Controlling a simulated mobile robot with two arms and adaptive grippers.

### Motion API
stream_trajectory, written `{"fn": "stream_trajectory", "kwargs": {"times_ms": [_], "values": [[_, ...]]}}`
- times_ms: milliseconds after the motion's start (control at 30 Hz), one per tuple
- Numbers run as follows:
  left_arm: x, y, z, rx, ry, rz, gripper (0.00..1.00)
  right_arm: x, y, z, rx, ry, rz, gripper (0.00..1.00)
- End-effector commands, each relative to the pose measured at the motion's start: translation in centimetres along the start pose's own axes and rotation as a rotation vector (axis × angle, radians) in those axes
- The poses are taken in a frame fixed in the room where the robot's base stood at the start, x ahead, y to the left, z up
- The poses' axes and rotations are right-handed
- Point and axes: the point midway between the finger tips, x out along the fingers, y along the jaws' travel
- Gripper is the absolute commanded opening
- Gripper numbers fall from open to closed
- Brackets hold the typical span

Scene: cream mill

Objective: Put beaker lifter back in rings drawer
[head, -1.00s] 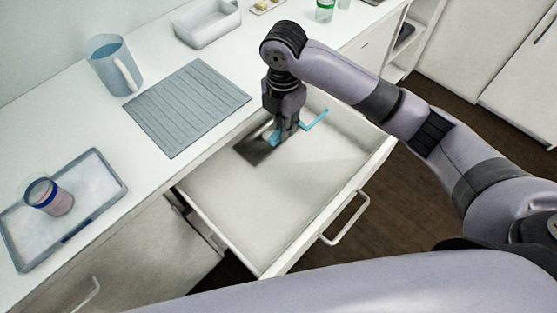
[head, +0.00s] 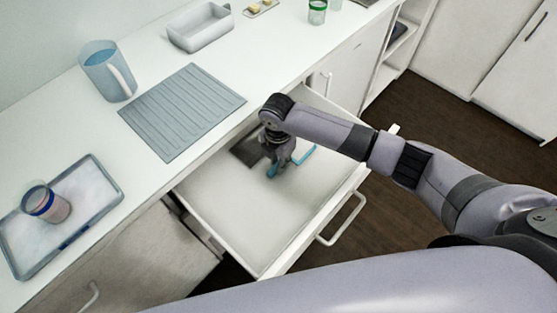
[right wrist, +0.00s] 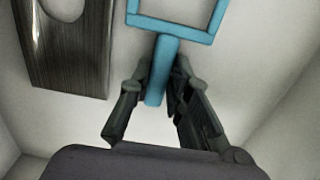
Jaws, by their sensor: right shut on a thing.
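The beaker lifter (right wrist: 176,22) is bright blue, with a square frame and a straight handle. My right gripper (right wrist: 158,92) is shut on its handle. In the head view, my right gripper (head: 272,172) is down inside the open drawer (head: 245,225), toward its back. Part of the lifter (head: 303,155) shows to the right of the fingers. A dark grained piece with a rounded cut-out (right wrist: 68,60) lies in the drawer beside the lifter. In the head view this dark piece (head: 245,150) is partly hidden by my gripper. My left gripper is not in view.
The counter above holds a blue pitcher (head: 105,72), a ribbed grey mat (head: 180,110), a tray (head: 95,205) with a small cup (head: 46,204), and a pale bin (head: 200,30). The drawer's front handle (head: 345,218) sticks out. The front of the drawer is clear.

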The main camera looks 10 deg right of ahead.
Motion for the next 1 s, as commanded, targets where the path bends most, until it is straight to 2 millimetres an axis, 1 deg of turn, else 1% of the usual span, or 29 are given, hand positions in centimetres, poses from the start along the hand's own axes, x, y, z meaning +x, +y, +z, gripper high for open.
{"fn": "stream_trajectory", "kwargs": {"times_ms": [167,300,333,600,867,1000], "values": [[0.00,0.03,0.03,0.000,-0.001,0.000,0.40,-0.05,0.02,-0.01,0.000,0.000,0.000,0.00],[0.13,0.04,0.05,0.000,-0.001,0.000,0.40,0.32,0.00,-0.03,0.000,0.001,0.000,0.00],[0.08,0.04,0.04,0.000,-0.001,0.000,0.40,0.26,0.00,-0.02,0.000,0.001,-0.001,0.20],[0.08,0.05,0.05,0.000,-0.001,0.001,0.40,0.24,-0.02,-0.03,0.000,0.001,-0.001,0.38],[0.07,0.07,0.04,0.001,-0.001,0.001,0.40,0.21,-0.01,-0.02,0.000,0.001,-0.001,0.38],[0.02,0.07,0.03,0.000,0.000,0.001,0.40,-0.48,0.05,0.02,0.001,0.001,0.001,0.38]]}}
